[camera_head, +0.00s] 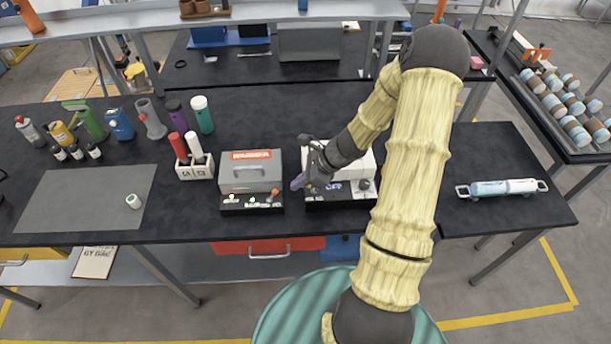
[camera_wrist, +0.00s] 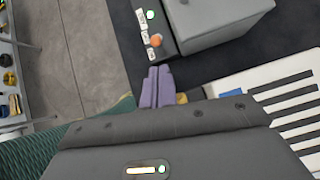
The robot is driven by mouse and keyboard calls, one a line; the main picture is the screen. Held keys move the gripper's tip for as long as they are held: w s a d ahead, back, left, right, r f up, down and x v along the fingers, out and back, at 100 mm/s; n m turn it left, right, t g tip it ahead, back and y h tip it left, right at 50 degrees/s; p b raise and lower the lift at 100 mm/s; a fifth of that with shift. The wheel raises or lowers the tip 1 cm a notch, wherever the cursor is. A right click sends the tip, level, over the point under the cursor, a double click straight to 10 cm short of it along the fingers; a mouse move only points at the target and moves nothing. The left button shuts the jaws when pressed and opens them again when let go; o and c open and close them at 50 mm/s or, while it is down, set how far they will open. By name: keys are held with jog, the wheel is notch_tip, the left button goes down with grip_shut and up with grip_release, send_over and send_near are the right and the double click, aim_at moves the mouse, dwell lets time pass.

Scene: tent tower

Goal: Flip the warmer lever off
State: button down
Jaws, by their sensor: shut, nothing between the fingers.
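The warmer (camera_head: 250,172) is a grey box with an orange label, standing on the black bench. It also shows at the top of the wrist view (camera_wrist: 225,22). Its dark front panel carries a small lever with an orange-red knob (camera_head: 275,191), seen in the wrist view too (camera_wrist: 156,40). A green light (camera_wrist: 150,14) glows on the same panel. My gripper (camera_head: 298,182) has purple fingers, shut and empty, just right of the warmer. In the wrist view the fingertips (camera_wrist: 156,72) are close to the knob with a small visible gap.
A white device (camera_head: 335,187) with an "OFF" display stands right of the warmer, partly behind my arm. A white holder (camera_head: 195,170) with red and white bottles stands to the left. Several tools and bottles stand farther left. A grey mat (camera_head: 80,200) lies at left.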

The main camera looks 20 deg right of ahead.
jog(key=shift+x, duration=2.6)
